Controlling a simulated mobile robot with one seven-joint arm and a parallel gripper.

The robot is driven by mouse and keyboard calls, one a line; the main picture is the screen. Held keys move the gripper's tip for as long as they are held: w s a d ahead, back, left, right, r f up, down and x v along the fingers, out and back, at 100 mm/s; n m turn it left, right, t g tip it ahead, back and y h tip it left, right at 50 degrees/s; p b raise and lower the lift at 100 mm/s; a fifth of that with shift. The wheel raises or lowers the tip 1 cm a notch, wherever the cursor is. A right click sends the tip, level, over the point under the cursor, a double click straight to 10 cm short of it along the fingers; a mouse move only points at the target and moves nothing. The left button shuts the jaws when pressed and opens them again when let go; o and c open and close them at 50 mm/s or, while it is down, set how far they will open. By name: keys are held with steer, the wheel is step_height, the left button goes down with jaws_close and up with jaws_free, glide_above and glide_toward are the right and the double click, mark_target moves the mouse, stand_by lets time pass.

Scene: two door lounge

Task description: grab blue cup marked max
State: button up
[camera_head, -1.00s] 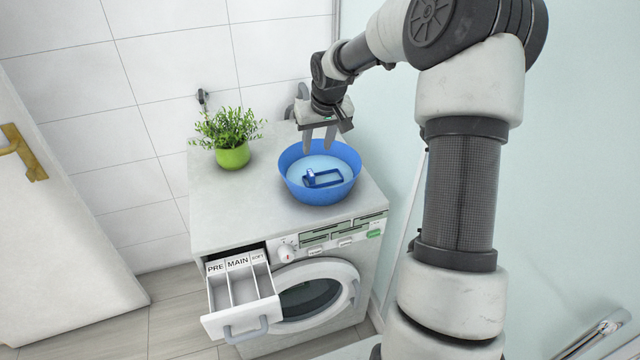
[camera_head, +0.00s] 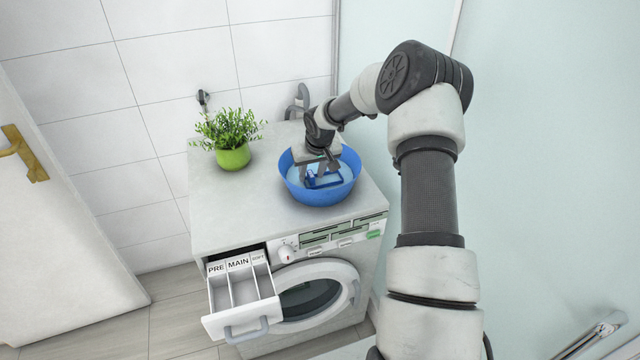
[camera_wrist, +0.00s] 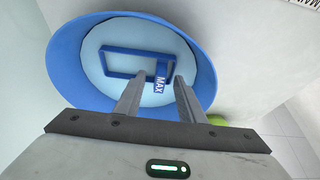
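The small blue cup (camera_wrist: 160,69) with a white MAX label lies in a blue basin (camera_wrist: 66,62) and has a long rectangular blue loop handle. It also shows in the head view (camera_head: 324,182), partly hidden by my gripper. My gripper (camera_wrist: 160,77) is open and points down into the basin. In the wrist view its two fingertips lie on either side of the labelled cup. I cannot tell whether either finger touches it. The basin also shows in the head view (camera_head: 318,197), on top of the washing machine.
The washing machine (camera_head: 225,218) has an open detergent drawer (camera_head: 243,290) marked PRE and MAIN at its front. A green potted plant (camera_head: 232,157) stands left of the basin. A wall with a pipe is behind, and a pale panel is at right.

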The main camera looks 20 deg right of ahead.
steer(key=shift+f, duration=0.15)
jaws_close()
